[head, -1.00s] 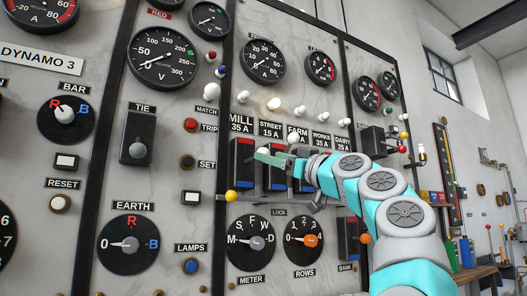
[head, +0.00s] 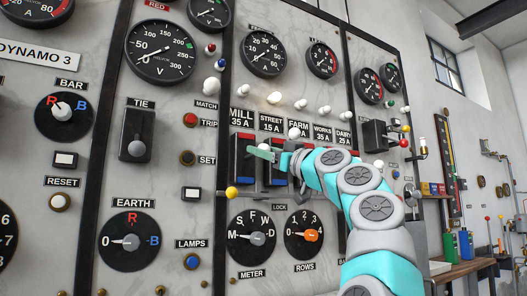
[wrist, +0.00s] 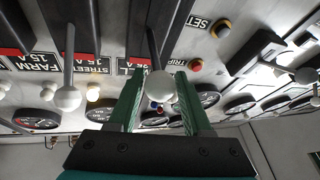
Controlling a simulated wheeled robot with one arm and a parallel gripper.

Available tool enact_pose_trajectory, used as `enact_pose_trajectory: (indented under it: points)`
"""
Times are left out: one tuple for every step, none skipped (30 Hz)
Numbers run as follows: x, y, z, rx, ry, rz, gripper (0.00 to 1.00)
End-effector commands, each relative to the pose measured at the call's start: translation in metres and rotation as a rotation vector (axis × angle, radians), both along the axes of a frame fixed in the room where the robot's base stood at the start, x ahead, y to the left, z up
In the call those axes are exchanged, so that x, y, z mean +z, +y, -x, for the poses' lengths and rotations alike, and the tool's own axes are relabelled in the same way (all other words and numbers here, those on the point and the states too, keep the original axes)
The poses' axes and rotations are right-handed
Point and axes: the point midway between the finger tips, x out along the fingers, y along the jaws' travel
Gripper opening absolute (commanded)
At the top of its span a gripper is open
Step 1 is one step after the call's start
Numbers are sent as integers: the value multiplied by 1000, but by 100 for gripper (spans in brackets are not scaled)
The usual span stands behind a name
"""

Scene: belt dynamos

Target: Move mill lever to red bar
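The mill switch (head: 238,160) is a dark upright slot under the MILL 35 A label, with red at its upper end and blue lower down. My gripper (head: 262,152) is in front of it; its green fingers cover part of the switch. In the wrist view my gripper (wrist: 158,88) is open. A lever with a white ball knob (wrist: 160,86) shows between the fingers, with a gap on each side; it appears to be the mill lever. Its label is partly hidden there. The lever's exact position along the slot is hard to tell.
The street lever (wrist: 67,98) stands close beside the fingers in the wrist view. A yellow ball (head: 232,192) sits below the mill switch. Meter dial (head: 250,238) and rows dial (head: 308,237) lie underneath.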

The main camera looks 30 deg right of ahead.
Motion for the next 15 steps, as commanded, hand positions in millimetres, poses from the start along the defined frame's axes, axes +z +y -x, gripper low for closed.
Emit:
enact_pose_trajectory:
  points:
    - [0,0,0,0,0,0,43]
    - [0,0,0,0,0,0,40]
    - [0,0,0,0,0,0,35]
    - [0,0,0,0,0,0,32]
    - [0,0,0,0,0,0,28]
    - [0,0,0,0,0,0,24]
    - [0,0,0,0,0,0,20]
    - [0,0,0,0,0,0,17]
    - [0,0,0,0,0,0,12]
    - [0,0,0,0,0,0,9]
    - [0,0,0,0,0,0,6]
    - [0,0,0,0,0,0,1]
    - [0,0,0,0,0,0,0]
    - [0,0,0,0,0,0,0]
    - [0,0,0,0,0,0,0]
